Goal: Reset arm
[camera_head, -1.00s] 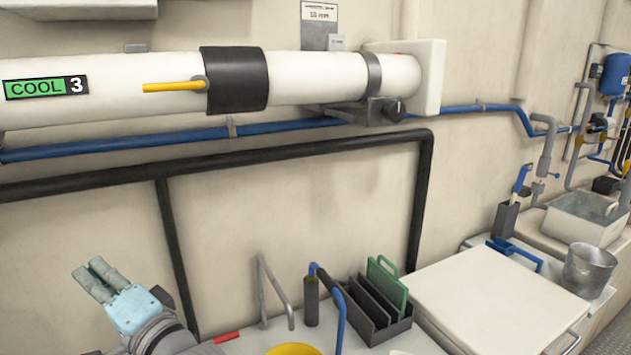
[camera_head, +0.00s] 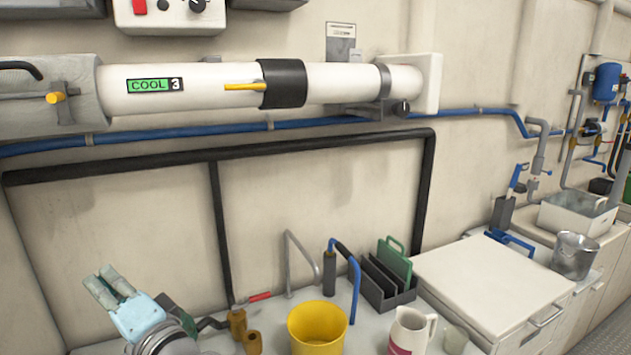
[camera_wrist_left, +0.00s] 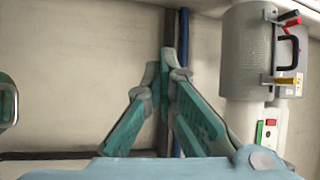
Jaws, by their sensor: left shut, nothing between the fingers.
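My left gripper (camera_head: 97,277), pale blue with grey-green fingers, is at the lower left of the head view. It is raised in front of the wall, left of the bench items, with its fingers pointing up. In the left wrist view its fingers (camera_wrist_left: 165,72) come together at the tips, with nothing held between them. My right gripper is in neither view.
A white pipe (camera_head: 210,87) marked COOL 3 runs along the wall above black and blue pipes. The bench holds a yellow bucket (camera_head: 316,325), brass fittings (camera_head: 238,324), a pitcher (camera_head: 408,331) and a dark rack (camera_head: 378,288). A white lid (camera_head: 490,283) lies right.

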